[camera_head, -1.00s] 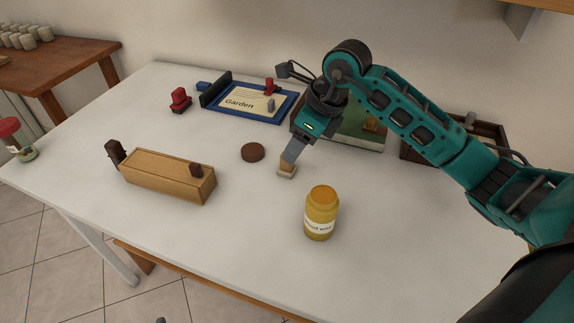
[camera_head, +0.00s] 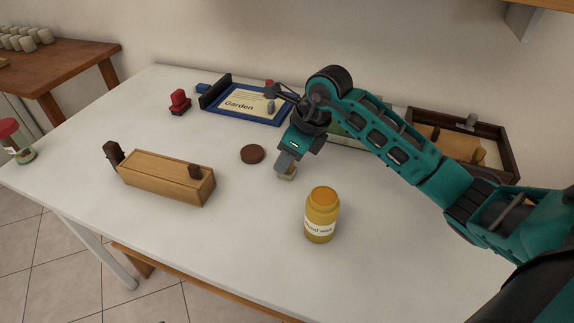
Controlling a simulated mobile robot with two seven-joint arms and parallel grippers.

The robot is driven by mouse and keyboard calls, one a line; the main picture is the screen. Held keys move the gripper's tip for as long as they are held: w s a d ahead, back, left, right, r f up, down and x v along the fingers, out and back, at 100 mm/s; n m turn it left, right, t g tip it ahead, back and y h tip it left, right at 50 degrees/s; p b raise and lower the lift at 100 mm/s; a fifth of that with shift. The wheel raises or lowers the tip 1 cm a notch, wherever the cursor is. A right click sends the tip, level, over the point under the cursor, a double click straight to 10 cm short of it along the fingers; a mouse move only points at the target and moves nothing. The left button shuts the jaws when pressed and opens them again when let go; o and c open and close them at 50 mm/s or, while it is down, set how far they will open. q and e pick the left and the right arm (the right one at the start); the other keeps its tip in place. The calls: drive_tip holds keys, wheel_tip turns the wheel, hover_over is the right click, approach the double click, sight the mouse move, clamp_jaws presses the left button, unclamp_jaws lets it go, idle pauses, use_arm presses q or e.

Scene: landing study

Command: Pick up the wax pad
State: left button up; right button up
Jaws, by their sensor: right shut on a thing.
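The wax pad (camera_head: 289,175) is a small pale beige block near the middle of the white table. My right gripper (camera_head: 284,168) comes down on it from above and is shut on it. The grey fingers hide the pad's upper part. The pad is at or very near the table top; I cannot tell whether there is a gap under it. My left gripper is not in view.
A yellow wax jar (camera_head: 321,215) stands just in front of the pad, with its brown lid (camera_head: 252,154) to the left. A wooden box plane (camera_head: 165,176), a blue-framed "Garden" board (camera_head: 240,103) and a dark tray (camera_head: 500,132) surround.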

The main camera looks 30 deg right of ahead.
clamp_jaws()
drive_tip(key=shift+r, duration=0.1)
wheel_tip(320, 180, up, 20)
drive_tip(key=p, duration=0.3)
